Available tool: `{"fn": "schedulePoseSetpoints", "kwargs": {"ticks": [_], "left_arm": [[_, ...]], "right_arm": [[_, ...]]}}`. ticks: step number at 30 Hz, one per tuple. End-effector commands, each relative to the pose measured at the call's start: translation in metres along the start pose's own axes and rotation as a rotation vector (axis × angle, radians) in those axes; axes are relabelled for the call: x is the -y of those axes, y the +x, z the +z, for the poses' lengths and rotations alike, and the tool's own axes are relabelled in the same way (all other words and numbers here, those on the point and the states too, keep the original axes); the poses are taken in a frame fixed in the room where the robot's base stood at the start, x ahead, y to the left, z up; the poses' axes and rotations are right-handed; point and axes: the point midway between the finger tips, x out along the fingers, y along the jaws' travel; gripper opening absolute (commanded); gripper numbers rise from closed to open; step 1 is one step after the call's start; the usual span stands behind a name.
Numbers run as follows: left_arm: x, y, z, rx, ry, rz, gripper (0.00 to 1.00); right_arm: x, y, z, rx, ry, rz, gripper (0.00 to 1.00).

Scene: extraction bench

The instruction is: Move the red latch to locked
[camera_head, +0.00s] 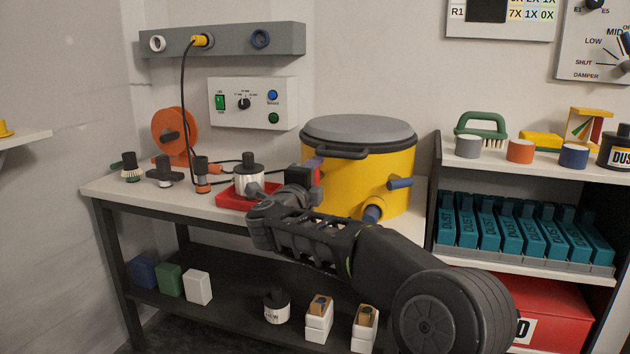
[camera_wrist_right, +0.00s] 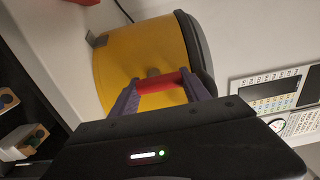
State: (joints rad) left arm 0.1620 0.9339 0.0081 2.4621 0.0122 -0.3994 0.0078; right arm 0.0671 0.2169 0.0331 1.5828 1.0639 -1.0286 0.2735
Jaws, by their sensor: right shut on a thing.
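The yellow drum (camera_head: 385,180) with a grey lid (camera_head: 358,130) stands on the bench. The red latch (camera_head: 317,175) is on the drum's left side, mostly hidden by my right gripper (camera_head: 311,165) in the head view. In the right wrist view, the red latch (camera_wrist_right: 160,82) is a short bar between the two fingers of my right gripper (camera_wrist_right: 158,88), just below the lid edge in front of the yellow wall. The gripper is shut on it. My left gripper is in neither view.
A red tray (camera_head: 232,200) with a white, dark-topped container (camera_head: 250,178) is close left of my gripper. A control box (camera_head: 254,103) hangs on the wall behind. A shelf (camera_head: 480,172) with several teal boxes stands right. Blue-ended spouts (camera_head: 400,184) protrude from the drum.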

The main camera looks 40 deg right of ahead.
Motion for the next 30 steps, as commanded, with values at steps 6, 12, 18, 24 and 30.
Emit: {"fn": "schedulePoseSetpoints", "kwargs": {"ticks": [6,12,18,24,30], "left_arm": [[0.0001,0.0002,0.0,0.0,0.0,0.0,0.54],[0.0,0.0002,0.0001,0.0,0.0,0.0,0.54],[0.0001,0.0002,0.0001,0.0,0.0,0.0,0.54],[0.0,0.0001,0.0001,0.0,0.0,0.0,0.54],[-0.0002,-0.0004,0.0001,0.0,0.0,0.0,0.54]], "right_arm": [[-0.0015,-0.0002,0.0,-0.001,0.01,0.004,0.14],[-0.0016,-0.0002,-0.0001,-0.001,0.01,0.004,0.58],[-0.001,-0.0001,-0.0001,-0.001,0.008,0.003,0.74],[0.0,-0.0001,-0.0001,0.0,0.008,0.001,0.76],[0.0009,0.0007,-0.0005,0.0,0.008,0.0,0.76]]}}
